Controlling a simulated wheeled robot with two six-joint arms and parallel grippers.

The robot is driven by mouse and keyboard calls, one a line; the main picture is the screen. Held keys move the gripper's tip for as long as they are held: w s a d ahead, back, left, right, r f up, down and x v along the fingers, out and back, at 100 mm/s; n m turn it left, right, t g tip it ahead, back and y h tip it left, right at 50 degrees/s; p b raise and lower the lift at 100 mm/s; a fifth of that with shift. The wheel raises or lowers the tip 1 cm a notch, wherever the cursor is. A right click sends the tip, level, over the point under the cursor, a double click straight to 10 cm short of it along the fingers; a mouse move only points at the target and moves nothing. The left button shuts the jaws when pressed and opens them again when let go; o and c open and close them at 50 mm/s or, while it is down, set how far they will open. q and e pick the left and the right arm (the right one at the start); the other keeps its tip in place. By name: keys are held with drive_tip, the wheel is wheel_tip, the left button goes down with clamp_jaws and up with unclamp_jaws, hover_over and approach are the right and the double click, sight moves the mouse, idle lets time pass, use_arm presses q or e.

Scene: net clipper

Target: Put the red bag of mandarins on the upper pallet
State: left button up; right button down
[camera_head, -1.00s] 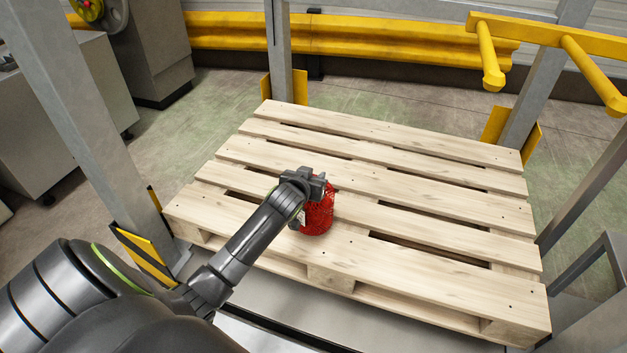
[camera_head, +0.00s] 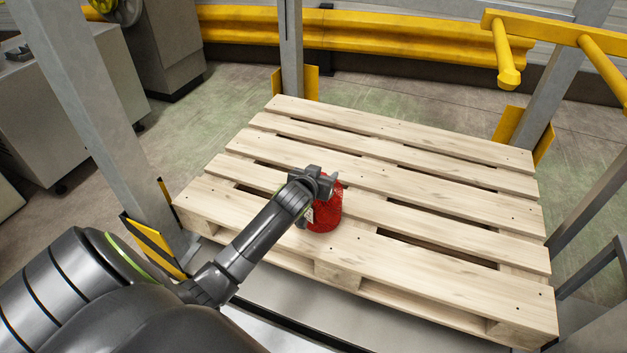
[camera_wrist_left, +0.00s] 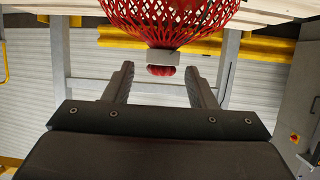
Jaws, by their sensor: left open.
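The red net bag of mandarins (camera_head: 327,214) stands on the slats of the wooden pallet (camera_head: 440,278), near its front left part. My left gripper (camera_head: 325,180) is at the top of the bag, partly covering it. In the left wrist view, the red net (camera_wrist_left: 170,18) is at the top, with a pale clip or label (camera_wrist_left: 163,57) at its narrow end. The left gripper (camera_wrist_left: 159,68) is open there, its two fingers apart on either side of a small red end of the bag. I cannot tell if they touch it. My right gripper is out of view.
Grey rack posts (camera_head: 97,110) stand at the pallet's corners, with yellow guards (camera_head: 155,245) at their feet. A yellow barrier (camera_head: 390,38) runs behind. Yellow bars (camera_head: 560,32) stick out at the upper right. The rest of the pallet top is clear.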

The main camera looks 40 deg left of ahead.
use_arm(q)
drive_tip(key=p+v, duration=0.2)
drive_tip(key=v, duration=0.8)
drive_tip(key=s+d+f+g+h, duration=0.1)
drive_tip(key=s+f+g, duration=0.2)
drive_tip(key=s+f, duration=0.55)
drive_tip(key=s+d+f+g, duration=0.2)
drive_tip(key=s+f+g, duration=0.2)
drive_tip(key=s+f, duration=0.5)
drive_tip(key=s+d+f+g+h, duration=0.1)
drive_tip(key=s+d+f+g, duration=0.1)
drive_tip(key=s+f, duration=0.3)
drive_tip(key=s+d+f+m+g, duration=0.1)
drive_tip(key=s+d+f+g, duration=0.2)
drive_tip(key=s, duration=0.8)
wheel_tip(320, 180, down, 2)
drive_tip(key=shift+d+f+h, duration=0.1)
drive_tip(key=shift+d+h, duration=0.2)
drive_tip(key=shift+h, duration=0.1)
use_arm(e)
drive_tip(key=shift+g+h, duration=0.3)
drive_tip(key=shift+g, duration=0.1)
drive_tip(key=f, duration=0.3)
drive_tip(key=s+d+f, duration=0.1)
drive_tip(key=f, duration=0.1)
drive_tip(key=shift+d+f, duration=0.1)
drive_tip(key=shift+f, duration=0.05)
